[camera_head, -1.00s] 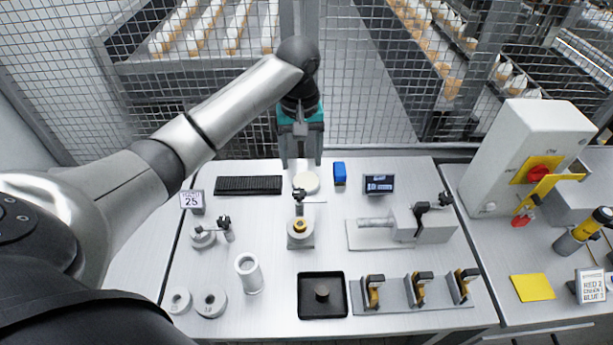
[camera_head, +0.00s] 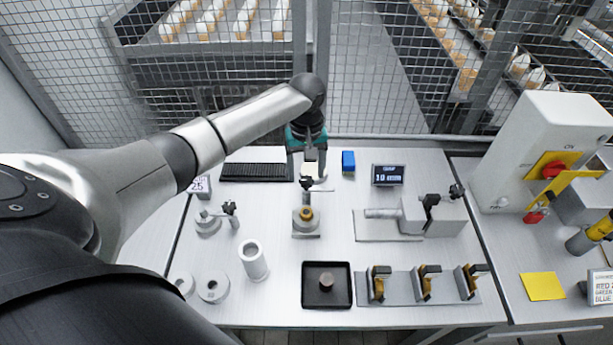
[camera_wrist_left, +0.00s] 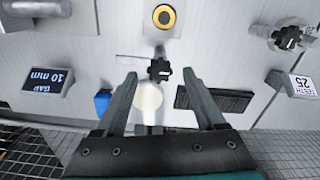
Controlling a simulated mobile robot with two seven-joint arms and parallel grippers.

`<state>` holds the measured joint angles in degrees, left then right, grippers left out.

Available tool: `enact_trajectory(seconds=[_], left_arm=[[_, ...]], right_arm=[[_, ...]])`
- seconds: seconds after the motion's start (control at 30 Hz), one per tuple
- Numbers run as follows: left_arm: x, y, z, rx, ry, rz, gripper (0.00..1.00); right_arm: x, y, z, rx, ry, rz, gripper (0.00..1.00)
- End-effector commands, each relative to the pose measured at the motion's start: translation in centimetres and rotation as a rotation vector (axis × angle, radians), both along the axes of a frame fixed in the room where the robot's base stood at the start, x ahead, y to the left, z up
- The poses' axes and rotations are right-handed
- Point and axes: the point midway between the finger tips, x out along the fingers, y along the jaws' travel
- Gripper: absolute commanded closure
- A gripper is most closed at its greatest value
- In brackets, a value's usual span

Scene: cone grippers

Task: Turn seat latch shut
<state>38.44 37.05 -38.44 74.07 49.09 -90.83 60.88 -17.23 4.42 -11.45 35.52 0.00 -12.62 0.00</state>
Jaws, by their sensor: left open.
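The seat (camera_head: 306,226) is a grey block with a brass ring, at the middle of the table. Its latch has a black lobed knob (camera_head: 306,184) just behind the ring and a thin light bar. In the left wrist view the knob (camera_wrist_left: 160,70) shows with the bar pointing left, beside the brass ring (camera_wrist_left: 164,17). My left gripper (camera_head: 307,177) is open and empty, pointing down at the knob. In the wrist view its fingertips (camera_wrist_left: 160,76) lie either side of the knob in the picture; I see no contact. The height gap is unclear. My right gripper is out of view.
A pale disc (camera_wrist_left: 148,97) lies behind the latch. A blue block (camera_head: 348,161) and a gap display (camera_head: 388,175) stand at back right, a black ribbed strip (camera_head: 256,172) at back left. A white tube (camera_head: 253,260) and a black tray (camera_head: 326,303) stand in front.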

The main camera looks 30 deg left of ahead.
Motion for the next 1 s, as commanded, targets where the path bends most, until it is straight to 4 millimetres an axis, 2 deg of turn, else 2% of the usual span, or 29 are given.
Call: enact_trajectory(seconds=[0.03,0.17,0.47,1.0], left_arm=[[0.0,0.0,-0.7,0.001,0.002,0.000,0.28],[0.0,0.0,-1.6,0.001,0.001,0.000,0.28],[0.0,0.0,-1.8,0.000,0.000,0.000,0.28],[0.0,0.0,-1.8,0.001,0.001,0.000,0.87]], right_arm=[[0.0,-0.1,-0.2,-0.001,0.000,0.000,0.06],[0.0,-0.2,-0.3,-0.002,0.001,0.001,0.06],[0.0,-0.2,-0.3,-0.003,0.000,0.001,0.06],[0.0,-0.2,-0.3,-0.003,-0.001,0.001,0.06]])
